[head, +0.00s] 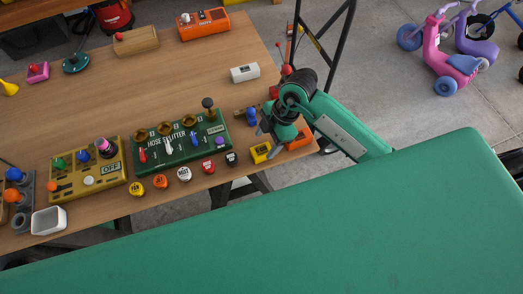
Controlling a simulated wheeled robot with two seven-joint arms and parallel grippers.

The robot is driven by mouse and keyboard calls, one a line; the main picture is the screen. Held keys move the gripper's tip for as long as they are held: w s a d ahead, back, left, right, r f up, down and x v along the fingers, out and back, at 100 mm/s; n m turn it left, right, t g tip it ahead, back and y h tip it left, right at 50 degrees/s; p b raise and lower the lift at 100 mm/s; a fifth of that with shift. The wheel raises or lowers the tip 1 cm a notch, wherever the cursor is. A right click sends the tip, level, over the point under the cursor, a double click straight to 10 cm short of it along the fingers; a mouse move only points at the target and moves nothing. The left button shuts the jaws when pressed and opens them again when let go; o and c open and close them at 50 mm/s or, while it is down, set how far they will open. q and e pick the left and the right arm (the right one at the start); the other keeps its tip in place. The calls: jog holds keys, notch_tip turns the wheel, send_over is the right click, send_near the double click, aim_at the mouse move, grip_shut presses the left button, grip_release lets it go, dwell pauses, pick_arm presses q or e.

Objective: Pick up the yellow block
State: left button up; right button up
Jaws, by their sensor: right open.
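The yellow block (259,153) lies on the wooden table near its front right edge, with a dark mark on its face. My right gripper (268,143) is open, with its fingers pointing down close above and beside the block. Part of the block's right side is hidden by a finger. I cannot tell whether the finger touches it. My left gripper is not in view.
An orange block (299,140) lies just right of the gripper, by the table (190,75) edge. The green hose splitter board (150,158) and several round knobs are to the left. The table's middle is clear.

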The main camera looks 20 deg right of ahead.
aim_at(261, 150)
jog(key=p+x, duration=0.1)
jog(key=x, duration=0.3)
jog(key=shift+a+f, duration=0.1)
jog(key=shift+f, duration=0.3)
jog(key=shift+s, duration=0.1)
jog(key=c, duration=1)
jog(key=shift+c, duration=0.3)
jog(key=shift+r, duration=0.15)
